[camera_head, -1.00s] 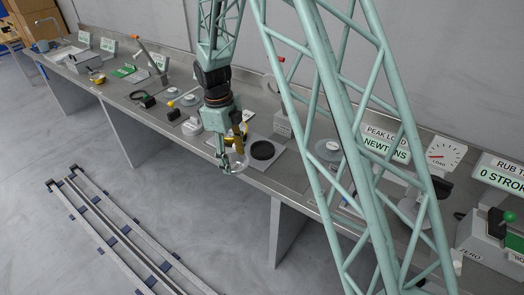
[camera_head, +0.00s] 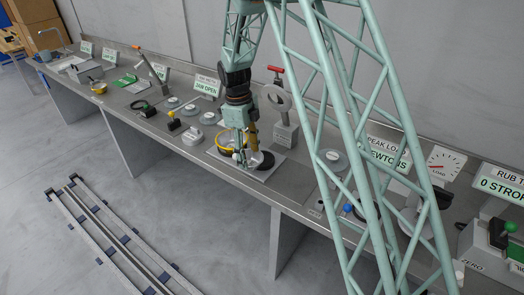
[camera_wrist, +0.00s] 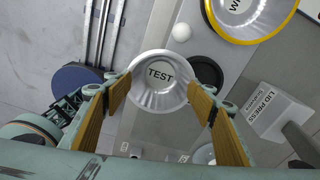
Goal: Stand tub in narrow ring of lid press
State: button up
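The clear tub marked TEST (camera_wrist: 160,82) is between the two wooden-padded fingers of my gripper (camera_wrist: 161,98), which touch its rim on both sides. In the head view my gripper (camera_head: 247,152) is low over the lid press plate (camera_head: 263,177), with the tub (camera_head: 256,160) largely behind the fingers. A black ring (camera_wrist: 207,72) shows beside the tub, partly covered by it; it also shows in the head view (camera_head: 267,161). I cannot tell how high the tub's base is above the plate.
A yellow-rimmed tub (camera_wrist: 251,38) stands close by on the press plate, and a white ball (camera_wrist: 182,32) is near it. The block marked LID PRESS (camera_wrist: 265,108) stands beside the ring. The press's red handle (camera_head: 276,69) rises behind. Small grey discs (camera_head: 209,118) lie to the left.

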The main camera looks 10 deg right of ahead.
jog(key=w+d, duration=0.5)
jog(key=shift+d, duration=0.35)
jog(key=shift+w+d, duration=0.1)
jog(key=shift+w+d, duration=0.1)
jog(key=shift+d, duration=0.05)
jog(key=shift+w+d+f, duration=0.1)
jog(key=shift+d+f, duration=0.05)
jog(key=shift+d, duration=0.05)
jog(key=shift+f, duration=1.6)
jog(key=shift+f, duration=0.15)
jog(key=o, duration=0.5)
jog(key=shift+o, duration=0.5)
